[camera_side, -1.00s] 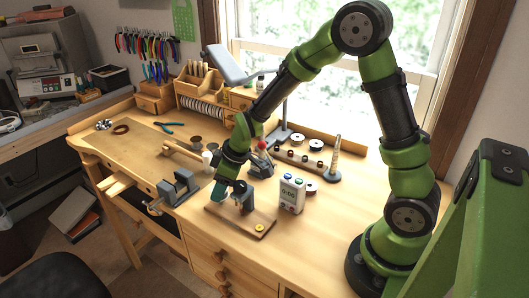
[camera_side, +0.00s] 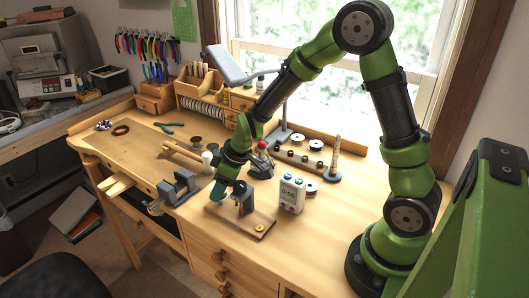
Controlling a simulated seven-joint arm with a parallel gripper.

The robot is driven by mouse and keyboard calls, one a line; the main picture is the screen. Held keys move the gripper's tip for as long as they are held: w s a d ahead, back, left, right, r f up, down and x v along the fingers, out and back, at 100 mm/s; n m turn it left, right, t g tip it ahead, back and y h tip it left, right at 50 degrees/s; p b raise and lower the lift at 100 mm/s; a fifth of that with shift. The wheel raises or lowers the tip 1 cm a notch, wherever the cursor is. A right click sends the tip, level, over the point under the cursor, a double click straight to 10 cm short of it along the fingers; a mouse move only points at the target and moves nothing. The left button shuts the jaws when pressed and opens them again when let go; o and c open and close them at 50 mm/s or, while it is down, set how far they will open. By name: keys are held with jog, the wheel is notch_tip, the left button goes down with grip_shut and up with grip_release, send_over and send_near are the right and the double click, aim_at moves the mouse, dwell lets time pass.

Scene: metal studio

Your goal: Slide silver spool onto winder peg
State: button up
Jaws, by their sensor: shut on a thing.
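My gripper (camera_side: 218,193), with teal fingertips, is low over the left part of a wooden base board (camera_side: 250,229) near the bench's front edge. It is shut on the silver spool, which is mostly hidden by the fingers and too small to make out. The dark grey winder (camera_side: 245,200) stands upright on the board just right of the fingertips. Its peg is hidden or too small to see, so I cannot tell whether the spool touches it. A yellow round piece (camera_side: 260,228) sits on the board's front right corner.
A grey vise (camera_side: 180,188) is to the left. Other spools (camera_side: 297,139) and a ring mandrel (camera_side: 335,160) stand behind. The bench's right front is clear.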

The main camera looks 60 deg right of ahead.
jog(key=f, duration=0.2)
jog(key=shift+a+f, duration=0.25)
jog(key=shift+f, duration=0.15)
jog(key=o, duration=1.1)
jog(key=shift+r, duration=0.35)
notch_tip(320, 180, up, 19)
jog(key=s+d+m+h, duration=0.1)
jog(key=s+d+m, duration=0.1)
jog(key=d, duration=0.4)
jog(key=s+d+m, duration=0.2)
jog(key=s+d, duration=0.2)
jog(key=d, duration=0.2)
jog(key=s+d+m+h, duration=0.1)
jog(key=s+d, duration=0.2)
jog(key=d, duration=0.4)
jog(key=shift+s+r+m+h, duration=0.1)
jog(key=shift+m+h, duration=0.2)
jog(key=shift+m, duration=0.1)
